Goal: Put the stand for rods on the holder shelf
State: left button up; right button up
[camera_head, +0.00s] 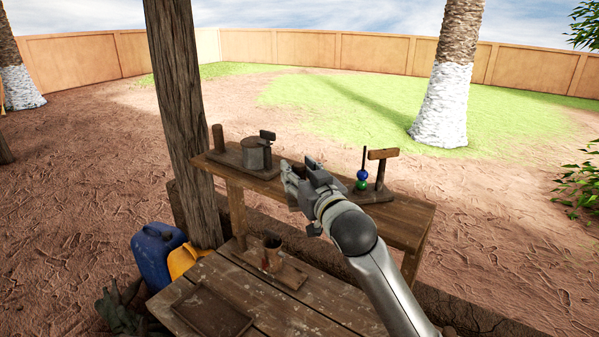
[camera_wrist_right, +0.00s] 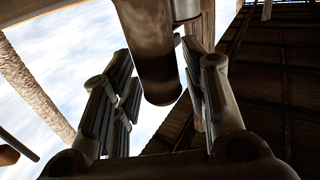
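The raised wooden shelf (camera_head: 415,222), which I take for the holder shelf, stands behind the work table. On its right end is a wooden stand (camera_head: 381,176) with a T-shaped top, beside a thin rod carrying a blue ball (camera_head: 362,175) and a green one. I cannot tell whether this is the stand for rods. My right gripper (camera_head: 304,175) is over the middle of the shelf, fingers apart, hiding part of it. In the wrist view a brown rounded cylinder (camera_wrist_right: 152,45) reaches down between the open fingers (camera_wrist_right: 160,100); contact is unclear. My left gripper is not in view.
The shelf's left end carries a wooden base with a brown post (camera_head: 217,138) and a grey cylinder (camera_head: 252,154). The low table holds a cup-like piece (camera_head: 272,246) on a base and a flat tray (camera_head: 205,312). A thick post (camera_head: 183,120) and blue jug (camera_head: 153,255) stand left.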

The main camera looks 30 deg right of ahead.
jog(key=shift+s+r, duration=0.1)
jog(key=shift+r, duration=0.05)
jog(key=s+a+p, duration=0.2)
jog(key=s+p, duration=0.4)
jog(key=s, duration=0.5)
jog(key=shift+s, duration=0.3)
dwell(0.9)
